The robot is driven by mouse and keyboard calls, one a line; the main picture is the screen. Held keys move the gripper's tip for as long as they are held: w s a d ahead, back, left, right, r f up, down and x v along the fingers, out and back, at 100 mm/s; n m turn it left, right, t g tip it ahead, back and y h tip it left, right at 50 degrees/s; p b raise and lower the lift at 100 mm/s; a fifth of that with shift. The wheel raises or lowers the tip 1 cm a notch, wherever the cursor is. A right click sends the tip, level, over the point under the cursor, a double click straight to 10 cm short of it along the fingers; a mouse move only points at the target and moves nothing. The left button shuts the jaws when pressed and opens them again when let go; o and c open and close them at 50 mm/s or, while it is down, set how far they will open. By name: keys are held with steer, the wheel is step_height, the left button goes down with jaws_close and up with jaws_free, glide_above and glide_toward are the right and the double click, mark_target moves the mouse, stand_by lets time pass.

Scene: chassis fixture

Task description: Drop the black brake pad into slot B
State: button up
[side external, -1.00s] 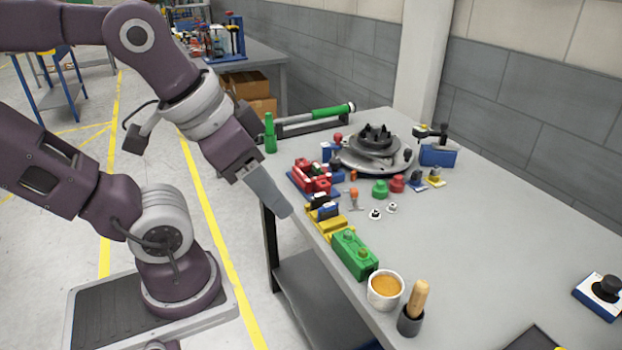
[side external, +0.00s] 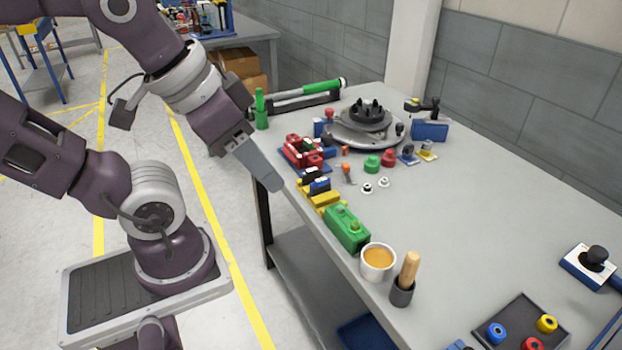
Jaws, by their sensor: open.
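My gripper (side external: 277,186) hangs beside the table's left edge, pointing down and right. It is open, though its fingers overlap from this side, and nothing shows between them. A small black piece (side external: 311,174) stands near the fingertips, by a blue piece (side external: 319,186) and a yellow block (side external: 325,199). It may be the brake pad, but it is too small to be sure. A red fixture (side external: 303,152) on a blue base lies just behind. No letter marking slot B is readable, so I cannot tell which slot it is.
A green block (side external: 347,230), a cup of orange-brown contents (side external: 377,261) and a wooden-handled tool in a dark holder (side external: 404,281) line the near edge. A round hub (side external: 366,124) stands behind. The table's middle right (side external: 480,220) is clear.

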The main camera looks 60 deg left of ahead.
steer(key=shift+w+r+n, duration=0.1)
steer(key=shift+w+n, duration=0.15)
steer(key=shift+n, duration=0.15)
steer(key=c, duration=0.4)
steer(key=w+a+n+g, duration=0.1)
steer(key=w+a+n, duration=0.2)
steer(key=w+n, duration=0.4)
steer(key=shift+r+n+g+h, duration=0.2)
steer(key=shift+n+g+h, duration=0.1)
steer(key=shift+n, duration=0.8)
steer(key=n+g, duration=0.4)
steer(key=n, duration=2.2)
glide_toward(312, 169)
steer(key=shift+d, duration=0.35)
steer(key=shift+a+f, duration=0.1)
steer(key=shift+f, duration=3.95)
